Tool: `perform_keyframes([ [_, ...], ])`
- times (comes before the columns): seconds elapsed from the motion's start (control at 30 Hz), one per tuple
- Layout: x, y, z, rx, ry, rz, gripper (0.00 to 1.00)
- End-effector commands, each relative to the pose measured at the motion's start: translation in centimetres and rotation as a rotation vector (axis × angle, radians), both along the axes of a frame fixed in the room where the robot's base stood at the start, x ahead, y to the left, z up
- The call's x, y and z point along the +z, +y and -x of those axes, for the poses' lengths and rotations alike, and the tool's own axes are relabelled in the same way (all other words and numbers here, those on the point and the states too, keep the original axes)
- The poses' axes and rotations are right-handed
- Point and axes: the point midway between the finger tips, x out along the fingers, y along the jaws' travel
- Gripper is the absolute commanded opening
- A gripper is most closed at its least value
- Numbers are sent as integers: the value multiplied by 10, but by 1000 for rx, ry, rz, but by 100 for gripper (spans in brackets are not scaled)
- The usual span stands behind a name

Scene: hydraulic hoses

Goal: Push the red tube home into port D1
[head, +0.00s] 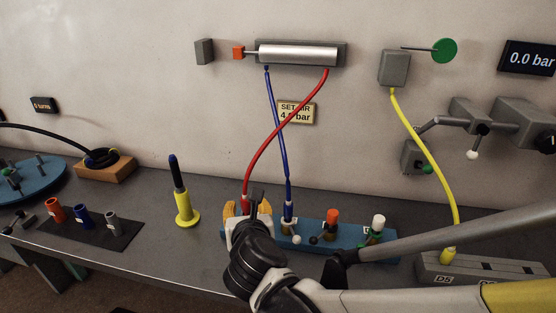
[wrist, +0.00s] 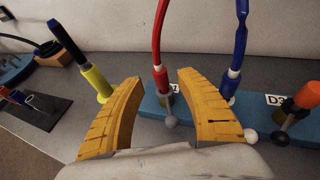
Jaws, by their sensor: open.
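The red tube (head: 263,150) runs from the cylinder (head: 298,55) down to my gripper (head: 248,208). In the wrist view the red tube (wrist: 157,40) ends in a white and red collar at a fitting on the blue manifold (wrist: 150,108). My gripper's two yellow fingers (wrist: 159,78) are open, one on each side of that lower end, with gaps visible. Port D1's label is mostly hidden behind the right finger. I cannot tell how deep the tube end sits in the port.
The blue tube (head: 276,140) stands in the neighbouring port, just right of my right finger. Orange (head: 332,217) and white (head: 378,222) plugs stand farther right on the manifold. A yellow and black tool (head: 185,200) stands to the left. A yellow tube (head: 428,155) hangs at right.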

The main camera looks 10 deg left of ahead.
Motion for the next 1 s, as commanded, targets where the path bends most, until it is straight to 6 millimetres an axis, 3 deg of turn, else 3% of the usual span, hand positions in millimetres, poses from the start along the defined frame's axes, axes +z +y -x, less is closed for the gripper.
perform_keyframes([
  [0.2, 16, -11, 39, 3, 0, -1, 43],
  [0.4, 24, -16, 56, 2, 0, -1, 43],
  [0.87, 28, -20, 57, 4, -13, 8, 43],
  [0.97, 49, -29, 46, 30, -106, 70, 43],
  [1.0, 66, -37, 39, 53, -177, 125, 43],
])
